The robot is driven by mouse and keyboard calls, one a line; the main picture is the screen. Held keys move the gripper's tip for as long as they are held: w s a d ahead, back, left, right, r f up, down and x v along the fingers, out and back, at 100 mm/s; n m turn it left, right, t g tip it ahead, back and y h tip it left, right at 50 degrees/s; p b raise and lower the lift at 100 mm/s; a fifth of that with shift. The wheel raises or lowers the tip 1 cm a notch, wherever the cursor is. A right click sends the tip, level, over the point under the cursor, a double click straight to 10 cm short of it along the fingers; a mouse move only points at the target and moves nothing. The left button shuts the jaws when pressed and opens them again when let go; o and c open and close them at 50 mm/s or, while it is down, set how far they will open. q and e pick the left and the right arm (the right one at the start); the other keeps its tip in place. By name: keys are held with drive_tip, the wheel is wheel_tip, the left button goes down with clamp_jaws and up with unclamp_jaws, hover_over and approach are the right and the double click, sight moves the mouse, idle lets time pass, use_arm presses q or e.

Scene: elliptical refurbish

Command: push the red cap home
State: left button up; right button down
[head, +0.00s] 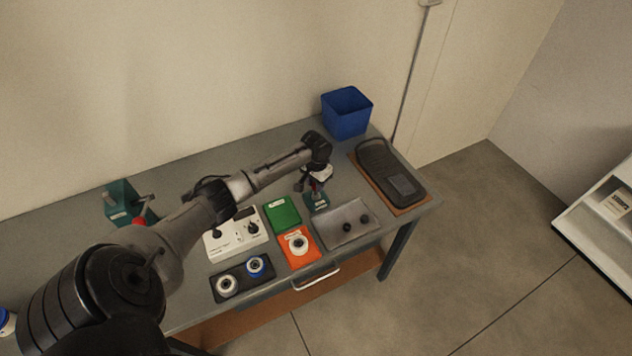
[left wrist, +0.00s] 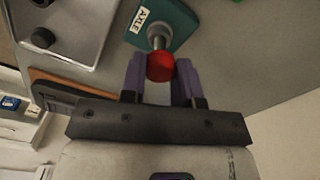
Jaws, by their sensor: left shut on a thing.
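My left gripper (head: 316,186) is over the small green axle block (head: 317,203) near the right part of the bench. In the left wrist view its two purple fingers (left wrist: 160,72) are shut on the red cap (left wrist: 160,66), one on each side. The cap is in line with the grey metal axle (left wrist: 157,38) that stands out of the block labelled AXLE (left wrist: 176,27). The cap appears to meet the axle's end; how far on it sits I cannot tell. My right gripper is not in view.
A grey tray (head: 338,240) with dark round pieces, a green mat (head: 282,214), an orange mat (head: 301,257) and a white control box (head: 232,243) lie nearby. A blue bin (head: 346,113) and a black case (head: 388,172) stand at the back right. A teal fixture (head: 121,203) stands left.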

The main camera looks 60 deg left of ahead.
use_arm(q)
drive_tip(key=shift+f, duration=0.25)
drive_tip(key=o, duration=0.9)
drive_tip(key=shift+o, duration=0.2)
drive_tip(key=shift+r, duration=0.15)
drive_tip(key=shift+r, duration=0.3)
wheel_tip(320, 180, up, 13)
idle(0.4)
